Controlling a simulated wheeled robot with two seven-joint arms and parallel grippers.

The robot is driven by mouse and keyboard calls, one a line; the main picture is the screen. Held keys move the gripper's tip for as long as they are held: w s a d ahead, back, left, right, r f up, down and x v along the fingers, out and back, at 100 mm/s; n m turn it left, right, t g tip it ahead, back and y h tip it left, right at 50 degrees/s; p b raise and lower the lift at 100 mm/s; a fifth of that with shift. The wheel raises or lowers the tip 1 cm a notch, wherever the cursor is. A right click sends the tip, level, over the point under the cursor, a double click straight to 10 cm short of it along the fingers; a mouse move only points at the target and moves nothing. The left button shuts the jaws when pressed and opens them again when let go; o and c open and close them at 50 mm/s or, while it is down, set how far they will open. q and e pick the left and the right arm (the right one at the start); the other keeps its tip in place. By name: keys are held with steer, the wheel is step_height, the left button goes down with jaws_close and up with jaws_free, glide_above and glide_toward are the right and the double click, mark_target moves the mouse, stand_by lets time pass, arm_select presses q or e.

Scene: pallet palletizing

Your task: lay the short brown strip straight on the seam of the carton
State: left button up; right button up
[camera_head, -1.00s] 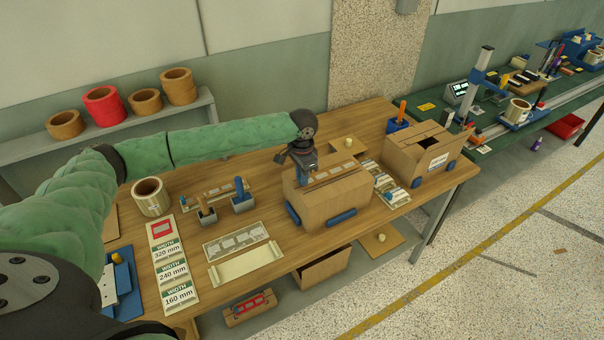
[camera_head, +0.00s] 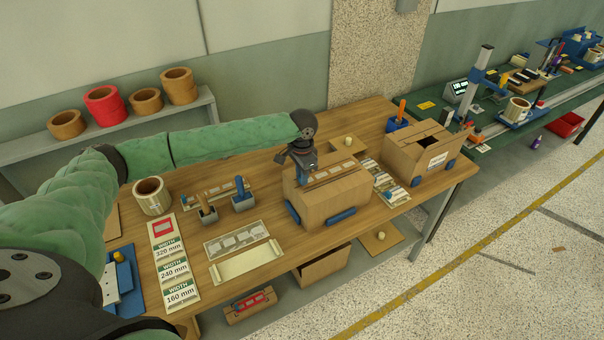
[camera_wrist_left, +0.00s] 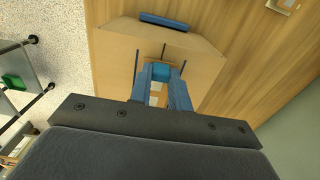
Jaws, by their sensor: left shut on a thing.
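The carton (camera_head: 335,203) stands closed on the wooden table, and its top also shows in the left wrist view (camera_wrist_left: 110,65). A band with pale patches (camera_head: 335,172) runs along its top; I cannot tell the short brown strip apart there. My left gripper (camera_head: 301,180) is low over the carton's left end. In the left wrist view its blue fingers (camera_wrist_left: 161,76) are shut on a small light-blue piece (camera_wrist_left: 161,71). Whether that piece is joined to a strip is hidden. Pale and brown patches show between the fingers. My right gripper is out of view.
Blue blocks (camera_head: 341,216) stand against the carton's base. Grey holders (camera_head: 243,203), a tape roll (camera_head: 152,196) and width cards (camera_head: 172,268) lie to the left. A cream tray (camera_head: 247,264) is in front.

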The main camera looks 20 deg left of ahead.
arm_select(q)
steer(key=shift+f, duration=0.4)
stand_by(0.8)
steer(key=o, duration=0.9)
steer(key=shift+c, duration=0.7)
steer(key=shift+r, duration=0.15)
steer(key=shift+r+p, duration=0.6)
steer(key=shift+r, duration=2.75)
